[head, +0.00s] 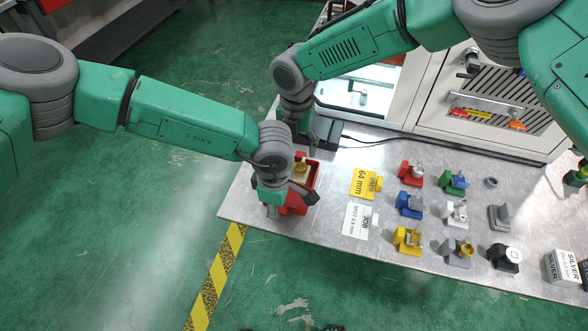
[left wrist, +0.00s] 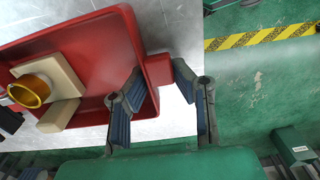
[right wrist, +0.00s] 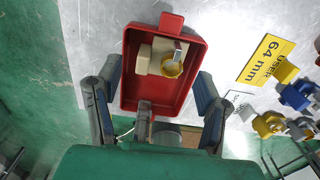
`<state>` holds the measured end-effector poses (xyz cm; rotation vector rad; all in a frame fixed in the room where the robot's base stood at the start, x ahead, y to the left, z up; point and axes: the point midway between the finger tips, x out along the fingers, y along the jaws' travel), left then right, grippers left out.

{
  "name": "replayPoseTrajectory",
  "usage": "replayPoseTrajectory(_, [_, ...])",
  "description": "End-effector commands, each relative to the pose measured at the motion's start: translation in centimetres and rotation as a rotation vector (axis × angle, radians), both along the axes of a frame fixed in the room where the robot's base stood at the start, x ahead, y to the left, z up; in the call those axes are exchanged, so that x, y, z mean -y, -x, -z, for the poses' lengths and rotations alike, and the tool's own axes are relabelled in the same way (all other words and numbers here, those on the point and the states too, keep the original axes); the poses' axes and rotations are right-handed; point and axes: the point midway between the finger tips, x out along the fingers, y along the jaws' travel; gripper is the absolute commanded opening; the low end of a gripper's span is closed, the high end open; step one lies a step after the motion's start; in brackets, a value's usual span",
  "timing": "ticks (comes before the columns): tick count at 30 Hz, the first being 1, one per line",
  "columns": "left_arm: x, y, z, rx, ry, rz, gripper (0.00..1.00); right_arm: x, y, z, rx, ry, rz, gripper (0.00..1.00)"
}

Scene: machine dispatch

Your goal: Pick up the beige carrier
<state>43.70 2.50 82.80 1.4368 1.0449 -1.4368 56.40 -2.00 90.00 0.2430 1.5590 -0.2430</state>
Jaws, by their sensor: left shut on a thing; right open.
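The beige carrier (right wrist: 155,60) is a block with a gold ring on it. It lies inside a red tray (right wrist: 192,100), seen from above in the right wrist view. The carrier also shows at the left of the left wrist view (left wrist: 62,75). My left gripper (left wrist: 163,95) is shut on the red tab at the tray's end, not on the carrier. In the head view the left gripper (head: 291,203) partly covers the tray (head: 311,176). My right gripper (right wrist: 157,105) is open, its fingers spread on either side of the tray and empty.
A yellow "64 mm" sign (head: 367,184) and a white card (head: 359,220) lie right of the tray. Several coloured fixtures, including a red one (head: 411,173), stand further right. A pale machine (head: 440,95) stands behind. The table's left edge is close to the tray.

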Motion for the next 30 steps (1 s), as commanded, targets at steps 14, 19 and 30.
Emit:
replayPoseTrajectory(14, [-0.1,0.0,0.0,0.000,0.000,0.000,0.00,-0.5,1.7,5.2,-0.002,-0.001,0.000,0.62])
replayPoseTrajectory(19, [-0.1,0.0,0.0,-0.001,0.001,0.000,0.00,-0.3,1.5,7.2,-0.001,0.002,0.003,0.62])
replayPoseTrajectory(30, [-0.1,0.0,0.1,-0.004,0.000,-0.001,0.00,-0.1,1.5,7.7,-0.002,0.004,0.003,0.35])
